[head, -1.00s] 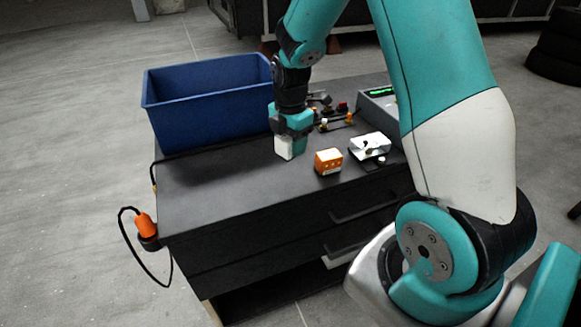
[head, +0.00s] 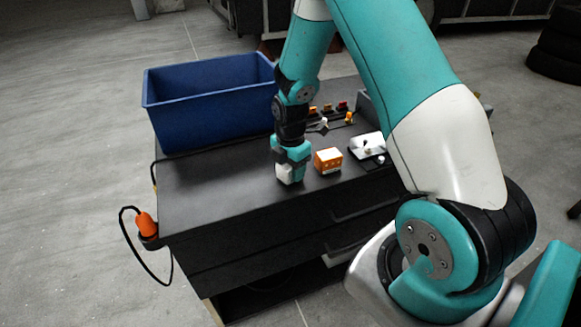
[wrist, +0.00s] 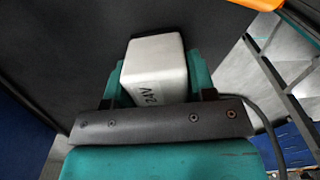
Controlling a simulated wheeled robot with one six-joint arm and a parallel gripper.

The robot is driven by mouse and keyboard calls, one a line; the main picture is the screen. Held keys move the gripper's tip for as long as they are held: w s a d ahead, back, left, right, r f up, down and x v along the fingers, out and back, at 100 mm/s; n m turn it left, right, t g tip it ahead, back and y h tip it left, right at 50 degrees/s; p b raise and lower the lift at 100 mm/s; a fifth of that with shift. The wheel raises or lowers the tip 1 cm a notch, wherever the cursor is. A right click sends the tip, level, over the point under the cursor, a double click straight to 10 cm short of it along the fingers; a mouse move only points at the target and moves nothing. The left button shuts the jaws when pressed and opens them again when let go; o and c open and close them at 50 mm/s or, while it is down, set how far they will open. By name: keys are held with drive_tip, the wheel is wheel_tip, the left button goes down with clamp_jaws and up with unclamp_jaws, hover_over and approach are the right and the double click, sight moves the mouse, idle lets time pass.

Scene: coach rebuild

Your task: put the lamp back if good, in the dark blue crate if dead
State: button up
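My gripper (head: 290,177) points down over the front of the dark bench top, with its teal fingers on both sides of a small white block (head: 283,172). In the wrist view the block (wrist: 154,66) is marked "24V" and sits between the fingers. I cannot tell whether its underside touches the bench. The dark blue crate (head: 205,122) stands at the back left of the bench; its floor is hidden. Several small coloured bulb-like pieces (head: 325,122) stand in a rack behind the gripper. I cannot tell which thing is the lamp.
An orange box (head: 328,160) stands just right of my gripper. A white metal fixture (head: 367,147) is beyond it, partly beside my arm. An orange corded piece (head: 146,226) hangs at the bench's left side. The bench top (head: 210,190) is clear on the left.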

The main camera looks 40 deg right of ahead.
drive_tip(key=o, duration=0.3)
drive_tip(key=shift+o, duration=0.2)
wheel_tip(320, 180, up, 12)
drive_tip(key=shift+f+b, duration=0.1)
drive_tip(key=shift+b, duration=0.4)
drive_tip(key=s+a+r+m+y, duration=0.1)
drive_tip(key=s+a+r+m, duration=0.25)
drive_tip(key=a, duration=0.35)
drive_tip(key=s+a+r+m+y, duration=0.1)
drive_tip(key=s+a+r+m, duration=0.1)
drive_tip(key=s+a+r, duration=0.4)
drive_tip(key=s+a+r+m+y, duration=0.2)
drive_tip(key=s+a+m, duration=0.4)
drive_tip(key=s+a, duration=0.3)
drive_tip(key=s+r, duration=0.1)
drive_tip(key=s, duration=0.2)
drive_tip(key=shift+s+a+m, duration=0.25)
drive_tip(key=shift+s+m, duration=0.1)
drive_tip(key=shift+s, duration=0.05)
